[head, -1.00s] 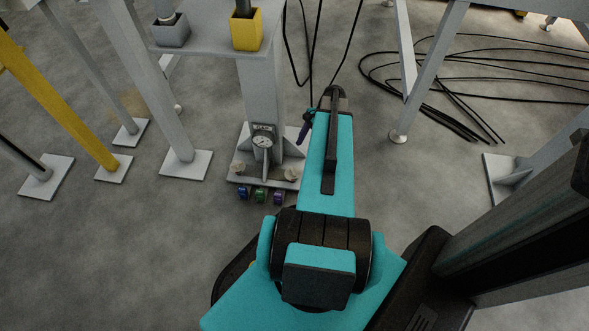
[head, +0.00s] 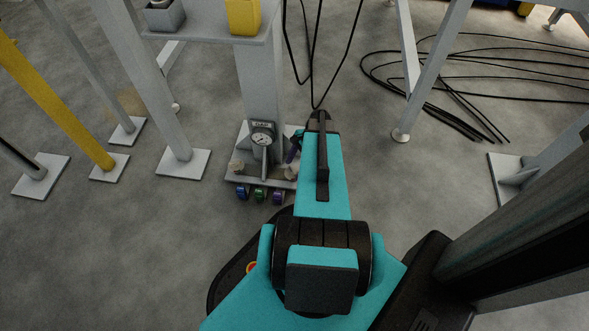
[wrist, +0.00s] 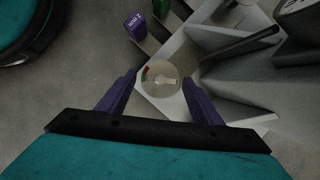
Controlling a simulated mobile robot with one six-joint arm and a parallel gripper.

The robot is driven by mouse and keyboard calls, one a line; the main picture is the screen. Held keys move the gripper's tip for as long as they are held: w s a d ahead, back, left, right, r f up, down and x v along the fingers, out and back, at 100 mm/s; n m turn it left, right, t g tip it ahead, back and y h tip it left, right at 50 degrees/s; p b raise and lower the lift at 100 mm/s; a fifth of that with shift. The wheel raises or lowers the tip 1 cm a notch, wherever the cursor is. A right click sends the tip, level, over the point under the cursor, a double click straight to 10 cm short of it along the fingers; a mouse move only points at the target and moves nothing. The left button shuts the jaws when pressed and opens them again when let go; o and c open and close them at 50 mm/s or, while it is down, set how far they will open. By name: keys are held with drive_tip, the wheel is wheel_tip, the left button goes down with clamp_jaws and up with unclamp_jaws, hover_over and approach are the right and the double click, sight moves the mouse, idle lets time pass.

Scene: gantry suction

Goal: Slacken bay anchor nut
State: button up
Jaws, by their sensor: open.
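The bay column stands on a pale base plate (head: 262,182) with a tan anchor nut at each front corner, left (head: 237,165) and right (head: 291,173). My gripper (head: 293,152) is beside the column's right side, close to the right nut; one purple finger shows and my arm hides the rest. In the wrist view my gripper (wrist: 160,80) is open, with purple fingers left and right. Between them in the picture is a round pale disc (wrist: 161,82) with red and green marks, apparently the right nut's top. I cannot tell whether the fingers touch it.
A dial gauge (head: 262,138) stands on the column front. Blue (head: 242,192), green (head: 259,194) and purple (head: 278,197) tags line the plate's front edge. Cables (head: 313,60) hang behind my arm. A yellow box (head: 243,15) sits on the shelf above. Floor at left front is clear.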

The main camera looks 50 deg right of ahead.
drive_tip(key=shift+a+f, duration=0.1)
drive_tip(key=shift+f, duration=0.15)
drive_tip(key=shift+c, duration=0.2)
drive_tip(key=c, duration=1)
drive_tip(key=shift+a, duration=0.2)
drive_tip(key=shift+d, duration=0.1)
drive_tip(key=shift+d+r+n+p, duration=0.15)
drive_tip(key=shift+n+p, duration=0.25)
drive_tip(key=shift+p, duration=0.3)
drive_tip(key=n+g+p, duration=0.1)
drive_tip(key=n+p, duration=0.1)
drive_tip(key=p, duration=0.1)
drive_tip(key=shift+n+y+p, duration=0.3)
drive_tip(key=shift+n+p, duration=0.05)
drive_tip(key=shift+n, duration=0.05)
drive_tip(key=n+g+p, duration=0.2)
drive_tip(key=n+p, duration=0.1)
drive_tip(key=shift+w+n, duration=0.1)
drive_tip(key=shift+n, duration=0.2)
drive_tip(key=shift+p, duration=0.3)
